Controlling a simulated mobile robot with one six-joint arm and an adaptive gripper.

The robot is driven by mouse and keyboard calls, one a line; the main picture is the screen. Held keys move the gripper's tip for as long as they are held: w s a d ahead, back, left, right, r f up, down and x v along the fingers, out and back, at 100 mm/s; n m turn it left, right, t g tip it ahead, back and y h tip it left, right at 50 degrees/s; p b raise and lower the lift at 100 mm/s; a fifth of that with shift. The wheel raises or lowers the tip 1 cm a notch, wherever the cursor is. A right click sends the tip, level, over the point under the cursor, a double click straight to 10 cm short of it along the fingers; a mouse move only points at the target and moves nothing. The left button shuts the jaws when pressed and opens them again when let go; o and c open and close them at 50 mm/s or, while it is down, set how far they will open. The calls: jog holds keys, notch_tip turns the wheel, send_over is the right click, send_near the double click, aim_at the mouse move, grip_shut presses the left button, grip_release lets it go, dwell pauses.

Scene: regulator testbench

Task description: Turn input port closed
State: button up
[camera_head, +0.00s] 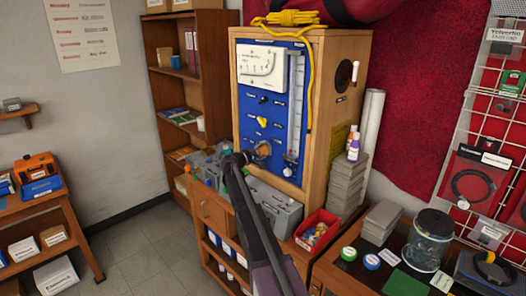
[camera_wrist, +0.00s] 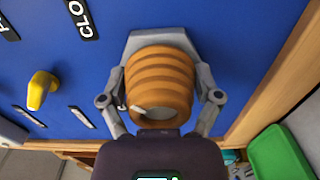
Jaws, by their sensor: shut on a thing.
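The blue regulator panel (camera_head: 250,104) stands upright in a wooden cabinet. An orange ribbed knob (camera_head: 263,150) sits low on the panel; I cannot read a label that names it as the input port. My gripper (camera_head: 253,156) is at this knob. In the wrist view my gripper (camera_wrist: 160,88) has its two fingers on either side of the orange knob (camera_wrist: 160,80), shut on it. A white mark shows near the knob's lower edge. A label (camera_wrist: 82,18) reading "CLO", cut off by the picture's edge, is above left.
A yellow handle (camera_head: 262,121) sits on the panel above the knob; it also shows in the wrist view (camera_wrist: 42,90). A grey box (camera_head: 272,205) and a red bin (camera_head: 317,230) stand below the panel. A clear tube gauge (camera_head: 294,105) runs along its right side.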

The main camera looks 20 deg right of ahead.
jog(key=shift+w, duration=0.1)
jog(key=o, duration=0.9)
jog(key=shift+v, duration=6.05)
jog(key=shift+d, duration=0.1)
